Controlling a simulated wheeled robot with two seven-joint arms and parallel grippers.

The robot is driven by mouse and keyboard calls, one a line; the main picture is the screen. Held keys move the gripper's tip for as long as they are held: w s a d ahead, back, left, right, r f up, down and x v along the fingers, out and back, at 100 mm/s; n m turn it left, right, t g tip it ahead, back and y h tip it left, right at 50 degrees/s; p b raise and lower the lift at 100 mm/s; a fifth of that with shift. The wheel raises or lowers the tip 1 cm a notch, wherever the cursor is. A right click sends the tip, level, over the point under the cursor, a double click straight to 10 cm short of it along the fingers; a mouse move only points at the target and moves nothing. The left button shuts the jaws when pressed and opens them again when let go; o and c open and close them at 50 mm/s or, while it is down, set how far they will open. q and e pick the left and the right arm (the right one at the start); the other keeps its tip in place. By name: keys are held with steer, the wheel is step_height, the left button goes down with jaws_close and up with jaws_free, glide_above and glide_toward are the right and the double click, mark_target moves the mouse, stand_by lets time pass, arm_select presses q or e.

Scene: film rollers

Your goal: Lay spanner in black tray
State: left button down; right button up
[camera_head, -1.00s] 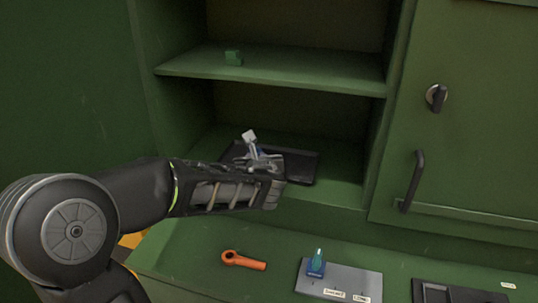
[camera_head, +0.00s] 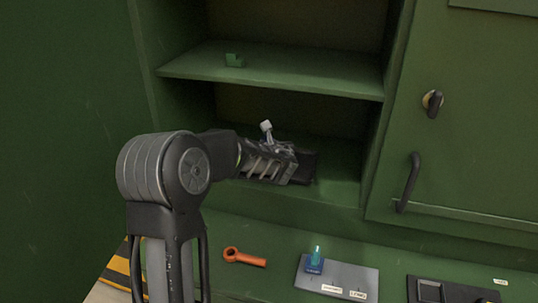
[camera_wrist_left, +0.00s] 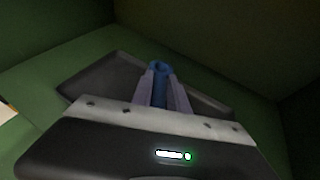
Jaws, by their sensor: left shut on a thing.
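A blue spanner (camera_wrist_left: 158,72) with a ring end is held between the fingers of my left gripper (camera_wrist_left: 160,88), seen in the left wrist view. The black tray (camera_wrist_left: 95,72) lies beyond and below the spanner; I cannot tell whether they touch. In the head view my left gripper (camera_head: 284,150) is inside the cupboard at the lower shelf, over the black tray (camera_head: 308,167), and hides most of it. The spanner is hidden there by the gripper. My right gripper is not in view.
An orange spanner-like tool (camera_head: 245,258) lies on the bench below, left of a grey plate (camera_head: 345,278) with a blue piece (camera_head: 315,264). A green door with a handle (camera_head: 408,182) is at right.

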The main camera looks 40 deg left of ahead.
arm_select(q)
step_height(320, 180, down, 2)
steer(key=shift+f, duration=0.25)
steer(key=shift+w+a+f+p, duration=0.1)
steer(key=shift+w+f+p, duration=0.1)
steer(key=shift+f+p, duration=0.35)
steer(key=shift+f, duration=0.1)
steer(key=shift+f+b, duration=0.15)
steer(key=shift+b, duration=0.2)
steer(key=c, duration=1.3)
jaws_free()
